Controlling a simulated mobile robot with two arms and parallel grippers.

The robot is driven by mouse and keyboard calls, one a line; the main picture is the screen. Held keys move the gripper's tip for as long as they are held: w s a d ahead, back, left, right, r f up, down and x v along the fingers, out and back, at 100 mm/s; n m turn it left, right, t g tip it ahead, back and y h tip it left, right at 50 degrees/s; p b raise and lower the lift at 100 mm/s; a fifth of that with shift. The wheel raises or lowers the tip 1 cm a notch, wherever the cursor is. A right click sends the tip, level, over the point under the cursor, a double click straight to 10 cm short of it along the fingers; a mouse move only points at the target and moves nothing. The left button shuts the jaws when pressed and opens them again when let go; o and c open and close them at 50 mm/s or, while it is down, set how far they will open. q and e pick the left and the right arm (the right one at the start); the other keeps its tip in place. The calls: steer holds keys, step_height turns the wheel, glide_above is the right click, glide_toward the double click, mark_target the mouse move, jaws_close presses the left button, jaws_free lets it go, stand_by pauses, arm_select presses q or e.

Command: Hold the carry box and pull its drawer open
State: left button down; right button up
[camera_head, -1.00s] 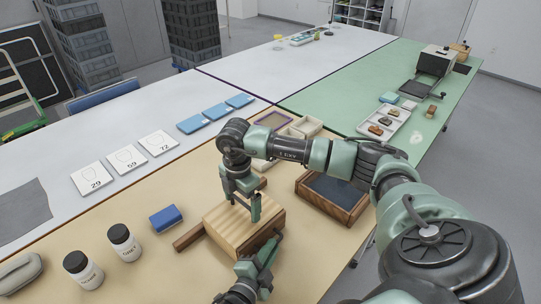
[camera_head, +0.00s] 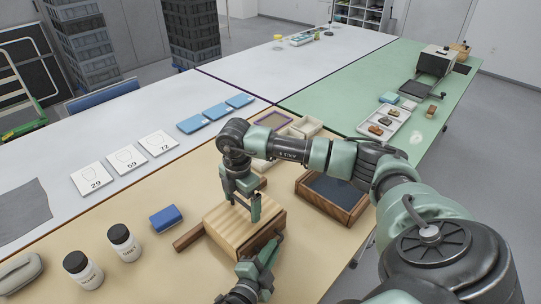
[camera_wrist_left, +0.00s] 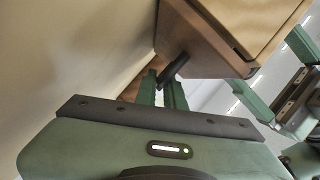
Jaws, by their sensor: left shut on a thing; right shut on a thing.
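The carry box (camera_head: 232,229) is a light wooden block with a darker front, on the tan table. My right gripper (camera_head: 244,204) reaches down from above and is shut on the box's top; the exact part held is hard to see. My left gripper (camera_head: 274,245) is at the box's near right side, shut on a small dark handle. In the left wrist view the handle (camera_wrist_left: 174,66) sits between the fingers of my left gripper (camera_wrist_left: 161,88), against the box (camera_wrist_left: 225,35). No clear drawer gap shows.
A brown wooden bar (camera_head: 188,238) lies at the box's left. A blue block (camera_head: 166,218) and two dark-lidded jars (camera_head: 123,243) stand further left. A dark-lined wooden tray (camera_head: 334,194) is to the right.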

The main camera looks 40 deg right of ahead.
arm_select(q)
steer(key=s, duration=0.9)
steer(key=shift+s+d+f, duration=0.15)
steer(key=shift+s+d, duration=0.1)
steer(key=shift+s, duration=0.15)
arm_select(e)
steer(key=shift+w+r, duration=0.1)
arm_select(q)
steer(key=c, duration=1.5)
jaws_free()
steer(key=shift+w, duration=0.1)
steer(key=v, duration=1.2)
